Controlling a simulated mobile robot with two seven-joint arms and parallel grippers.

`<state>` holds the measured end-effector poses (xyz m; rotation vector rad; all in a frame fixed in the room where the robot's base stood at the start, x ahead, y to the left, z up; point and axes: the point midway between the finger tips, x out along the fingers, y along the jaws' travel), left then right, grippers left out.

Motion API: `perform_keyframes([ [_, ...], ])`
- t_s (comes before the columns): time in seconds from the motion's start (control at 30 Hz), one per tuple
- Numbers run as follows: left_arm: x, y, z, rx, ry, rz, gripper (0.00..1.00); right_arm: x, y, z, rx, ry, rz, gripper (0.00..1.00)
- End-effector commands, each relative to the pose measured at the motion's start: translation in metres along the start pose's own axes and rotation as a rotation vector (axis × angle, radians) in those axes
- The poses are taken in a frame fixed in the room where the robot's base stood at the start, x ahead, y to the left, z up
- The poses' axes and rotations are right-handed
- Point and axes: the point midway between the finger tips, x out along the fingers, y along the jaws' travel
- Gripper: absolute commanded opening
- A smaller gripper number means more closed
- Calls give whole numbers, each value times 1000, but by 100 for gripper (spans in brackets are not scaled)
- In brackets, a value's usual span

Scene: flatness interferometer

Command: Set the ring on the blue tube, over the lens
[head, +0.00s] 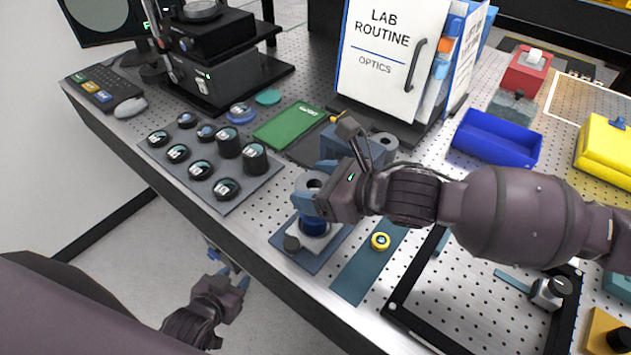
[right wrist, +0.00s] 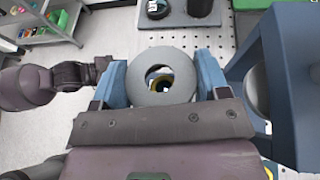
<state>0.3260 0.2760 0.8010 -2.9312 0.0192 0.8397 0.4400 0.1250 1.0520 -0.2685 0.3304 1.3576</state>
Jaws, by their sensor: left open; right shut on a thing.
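My right gripper (head: 312,192) is shut on a grey ring (head: 316,180), which also shows between the blue fingertips in the right wrist view (right wrist: 162,76). The ring is held flat over the blue tube (head: 314,224), which stands on a light mount on a blue plate near the bench's front edge. Through the ring's hole in the right wrist view, part of the lens (right wrist: 158,76) shows. Whether the ring touches the tube's top cannot be told, as the fingers hide that part. My left gripper (head: 230,282) is open and empty, low off the bench's front edge.
A grey pad (head: 225,205) with several dark lens holders lies to the left. A blue block (head: 338,144) with round grey parts stands just behind my right gripper. A black frame (head: 413,272) lies to the right.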

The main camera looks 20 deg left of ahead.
Motion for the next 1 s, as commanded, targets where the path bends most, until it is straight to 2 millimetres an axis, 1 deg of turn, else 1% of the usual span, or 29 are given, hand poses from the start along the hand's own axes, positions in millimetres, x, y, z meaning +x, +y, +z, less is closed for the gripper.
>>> perform_keyframes([
  [0.3,-1,0,9,-1,-12,-1,43,3,0,-7,2,1,0,46],
  [1.0,5,1,12,0,-8,1,43,8,0,-19,1,0,1,46],
])
